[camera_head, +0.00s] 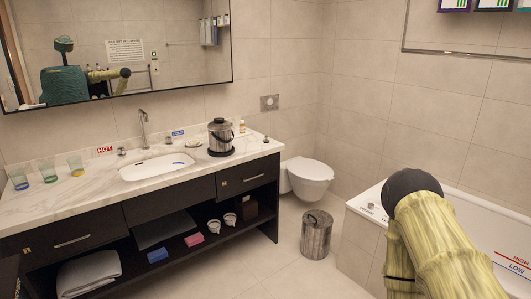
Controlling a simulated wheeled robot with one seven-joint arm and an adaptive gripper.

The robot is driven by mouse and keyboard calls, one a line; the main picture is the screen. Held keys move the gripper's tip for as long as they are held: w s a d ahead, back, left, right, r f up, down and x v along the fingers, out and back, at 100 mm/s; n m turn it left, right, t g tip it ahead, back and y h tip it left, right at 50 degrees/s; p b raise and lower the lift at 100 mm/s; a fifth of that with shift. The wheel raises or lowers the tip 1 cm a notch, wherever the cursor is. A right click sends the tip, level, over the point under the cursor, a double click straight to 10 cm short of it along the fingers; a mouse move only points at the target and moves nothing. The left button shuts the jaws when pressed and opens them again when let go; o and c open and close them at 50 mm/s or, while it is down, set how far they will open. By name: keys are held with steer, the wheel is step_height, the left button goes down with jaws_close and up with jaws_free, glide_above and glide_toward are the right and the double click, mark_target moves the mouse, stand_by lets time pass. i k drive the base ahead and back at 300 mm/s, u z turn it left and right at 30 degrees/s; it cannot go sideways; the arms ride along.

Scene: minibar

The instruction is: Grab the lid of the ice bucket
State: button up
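The ice bucket (221,141) stands upright near the right end of the marble vanity counter. It is a dark, shiny cylinder with a dark handle band hanging across its front. Its lid (219,121) sits on top of the bucket, with a small knob in the middle. My arm, in a yellowish ribbed cover with a dark rounded joint, fills the lower right of the head view, well apart from the bucket. My gripper is not visible.
The counter (95,196) holds a sink (157,166), a faucet (143,127) and several glasses at the left. A small bottle (242,126) stands behind the bucket at right. A toilet (308,176), a metal bin (316,235) and a bathtub (490,225) stand right. Floor before the vanity is clear.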

mark_target(218, 124)
steer(key=u, duration=0.5)
steer(key=i, duration=1.8)
steer(key=u, duration=0.55)
